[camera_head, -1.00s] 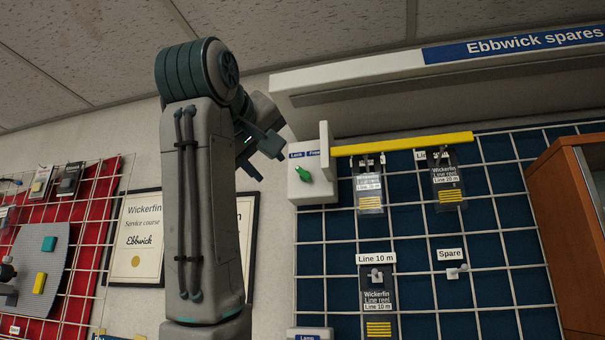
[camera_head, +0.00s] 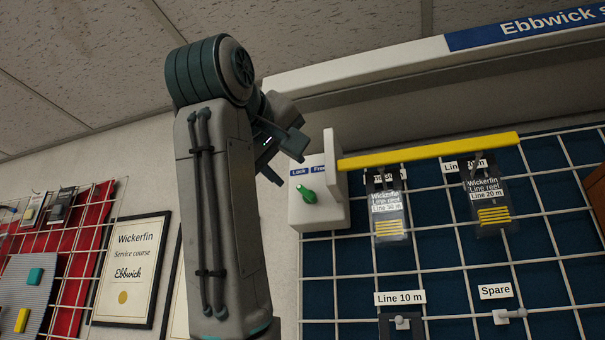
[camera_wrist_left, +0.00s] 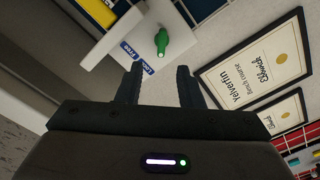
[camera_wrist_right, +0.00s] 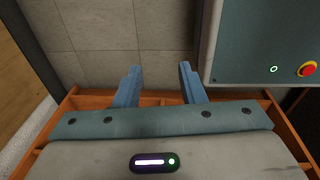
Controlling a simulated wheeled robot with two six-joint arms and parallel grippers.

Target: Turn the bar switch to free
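The bar switch is a green knob (camera_head: 308,195) on a white box (camera_head: 335,212), below a "Lock" label (camera_head: 299,172) and a "Free" label (camera_head: 319,169). Its narrow end points up-left, towards "Lock". In the left wrist view the green knob (camera_wrist_left: 162,40) is ahead of the fingers, its pale tip towards the "Lock" label (camera_wrist_left: 148,66). My left gripper (camera_head: 284,160) is open and empty, up and left of the knob, apart from it. My right gripper (camera_wrist_right: 160,72) is open and empty, away from the switch.
A yellow bar (camera_head: 430,150) runs right from the white box, across the fronts of hanging line-reel packs (camera_head: 387,210). A white ledge (camera_head: 370,80) overhangs the box. Framed certificates (camera_head: 130,265) hang to the left. An orange shelf (camera_wrist_right: 150,100) is beneath my right gripper.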

